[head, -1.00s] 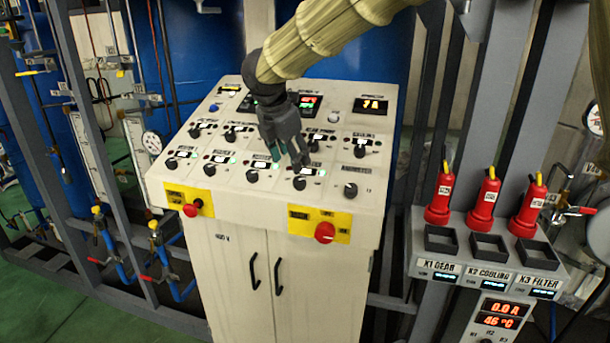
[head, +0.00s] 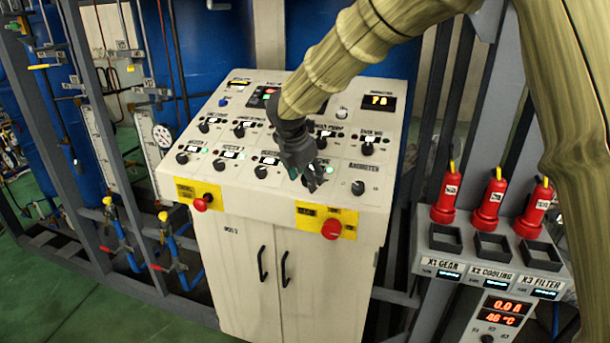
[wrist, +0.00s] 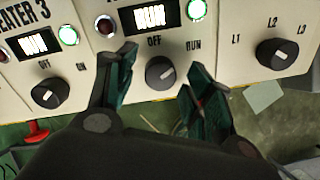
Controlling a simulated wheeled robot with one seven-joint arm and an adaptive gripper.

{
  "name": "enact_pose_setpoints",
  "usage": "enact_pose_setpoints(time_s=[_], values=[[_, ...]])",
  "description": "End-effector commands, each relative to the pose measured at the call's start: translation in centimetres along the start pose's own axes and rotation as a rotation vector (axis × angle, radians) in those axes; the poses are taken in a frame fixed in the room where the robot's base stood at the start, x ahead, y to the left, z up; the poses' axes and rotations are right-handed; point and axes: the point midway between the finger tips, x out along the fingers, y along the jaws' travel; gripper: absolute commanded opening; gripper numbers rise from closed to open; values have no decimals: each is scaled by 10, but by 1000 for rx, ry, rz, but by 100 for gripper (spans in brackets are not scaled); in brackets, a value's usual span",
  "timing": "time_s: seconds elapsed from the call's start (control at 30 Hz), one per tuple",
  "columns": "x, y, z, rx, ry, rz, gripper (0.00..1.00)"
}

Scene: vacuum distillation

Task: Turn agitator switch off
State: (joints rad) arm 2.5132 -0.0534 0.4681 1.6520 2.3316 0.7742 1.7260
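A black rotary switch (wrist: 161,72) marked OFF and RUN sits on the sloped panel between HEATER 3 and the L1-L2-L3 selector; its name is cut off in the wrist view. Its white mark points up-right toward RUN. The display (wrist: 152,17) above it reads RUN, with a pale lamp (wrist: 196,9) beside it. My gripper (wrist: 160,62) has its two fingers apart, one on each side of the knob, with visible gaps.
The HEATER 3 knob (wrist: 50,93) is close on the left and the L1-L2-L3 selector (wrist: 276,54) on the right. A red emergency button (head: 331,229) on a yellow plate sits just below the front row. Red extinguisher-shaped items (head: 489,199) stand on a rack at right.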

Motion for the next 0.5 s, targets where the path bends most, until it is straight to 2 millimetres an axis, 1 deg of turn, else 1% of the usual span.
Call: enact_pose_setpoints(time_s=[0.03,0.23,0.5], values=[[0,0,0,0,0,0,43],[0,0,0,0,0,0,7],[0,0,0,-15,0,1,6]])
